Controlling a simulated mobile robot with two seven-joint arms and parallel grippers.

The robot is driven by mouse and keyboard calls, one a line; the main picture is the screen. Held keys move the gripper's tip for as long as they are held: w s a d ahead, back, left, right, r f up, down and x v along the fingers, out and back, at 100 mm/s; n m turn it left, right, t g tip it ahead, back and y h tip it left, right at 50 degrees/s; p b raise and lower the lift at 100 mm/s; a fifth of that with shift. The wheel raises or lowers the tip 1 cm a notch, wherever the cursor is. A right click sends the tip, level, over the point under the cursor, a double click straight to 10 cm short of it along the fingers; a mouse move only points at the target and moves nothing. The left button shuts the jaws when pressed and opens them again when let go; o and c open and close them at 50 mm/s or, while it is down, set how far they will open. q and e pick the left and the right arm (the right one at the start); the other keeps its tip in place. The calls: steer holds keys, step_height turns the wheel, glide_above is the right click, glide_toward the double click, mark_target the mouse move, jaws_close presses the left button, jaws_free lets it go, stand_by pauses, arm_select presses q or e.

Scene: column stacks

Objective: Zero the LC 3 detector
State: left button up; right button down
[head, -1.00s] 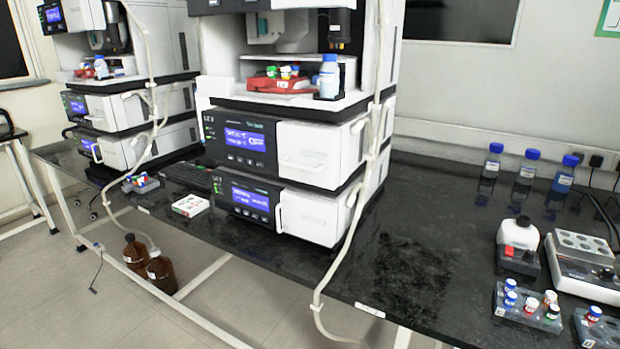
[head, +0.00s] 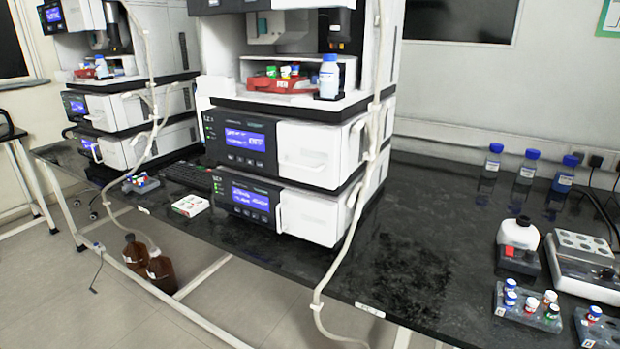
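The nearer column stack stands in the middle of the head view. Its upper module (head: 318,152) has a dark front panel with a lit blue screen (head: 245,139), a label at its upper left that seems to read LC 3, and small buttons below the screen. A second module (head: 310,215) sits under it, with its own lit blue screen (head: 251,199). The screen text is too small to read surely. Which module is the detector, I cannot tell. Neither of my grippers is in view.
A red vial tray (head: 281,84) and a blue-capped bottle (head: 329,76) sit in the stack's open bay. A pale tube hangs down its right front. Another stack (head: 130,105) stands at left. Vial racks (head: 528,306) and bottles occupy the bench's right; the bench middle is clear.

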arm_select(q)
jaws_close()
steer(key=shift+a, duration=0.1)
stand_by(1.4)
